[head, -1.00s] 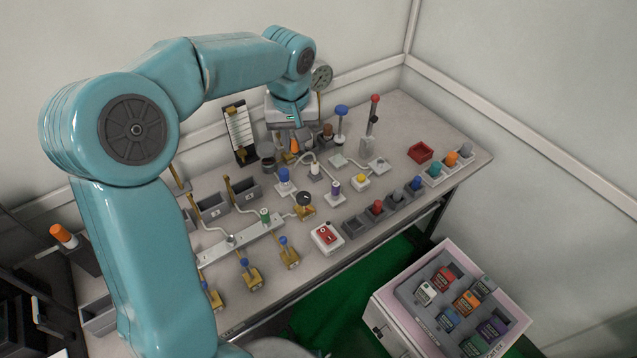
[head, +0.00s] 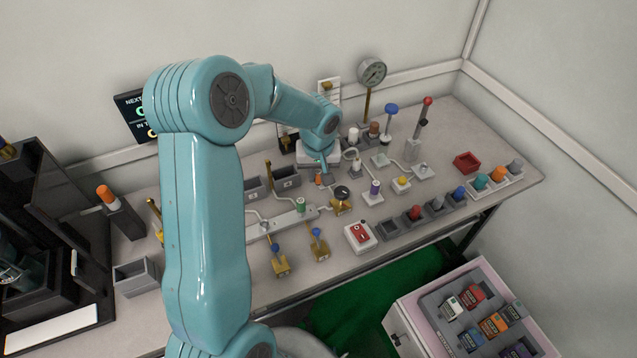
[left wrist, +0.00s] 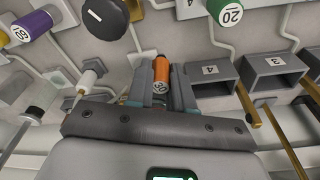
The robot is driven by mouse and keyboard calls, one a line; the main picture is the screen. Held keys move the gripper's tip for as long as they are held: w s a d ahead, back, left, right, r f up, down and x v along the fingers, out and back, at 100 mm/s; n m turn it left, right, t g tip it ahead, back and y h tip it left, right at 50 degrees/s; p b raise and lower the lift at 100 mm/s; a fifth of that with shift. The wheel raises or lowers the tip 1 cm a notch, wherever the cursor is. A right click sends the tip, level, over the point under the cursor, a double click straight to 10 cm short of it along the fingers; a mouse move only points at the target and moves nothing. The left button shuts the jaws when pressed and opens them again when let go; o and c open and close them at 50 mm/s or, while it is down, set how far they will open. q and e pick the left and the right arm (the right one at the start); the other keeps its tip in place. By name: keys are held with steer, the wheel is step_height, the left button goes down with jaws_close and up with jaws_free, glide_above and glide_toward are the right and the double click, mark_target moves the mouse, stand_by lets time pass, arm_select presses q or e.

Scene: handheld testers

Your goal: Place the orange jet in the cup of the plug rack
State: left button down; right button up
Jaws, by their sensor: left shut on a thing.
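The orange jet (left wrist: 161,73) is a small orange cylinder with a dark lower part and a pale number mark. My left gripper (left wrist: 161,88) is shut on it, with the fingers on either side. In the head view the orange jet (head: 319,179) shows small below my left gripper (head: 325,168), over the middle of the bench. A dark row of square cups (head: 388,229) with red, grey and blue plugs is at the front right. A pale rack (head: 513,181) with teal, orange and grey plugs is at the far right. I cannot tell which is the plug rack. My right gripper is not in view.
Numbered grey bins (left wrist: 270,65), a green knob (left wrist: 224,10) and a purple knob (left wrist: 32,25) surround the gripper. A red tray (head: 467,162) stands right.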

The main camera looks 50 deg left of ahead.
mark_target(318, 185)
arm_select(q)
step_height(318, 185, down, 4)
steer(key=shift+f, duration=0.1)
steer(key=shift+f+b, duration=0.1)
steer(key=shift+b, duration=0.25)
steer(key=c, duration=1)
jaws_free()
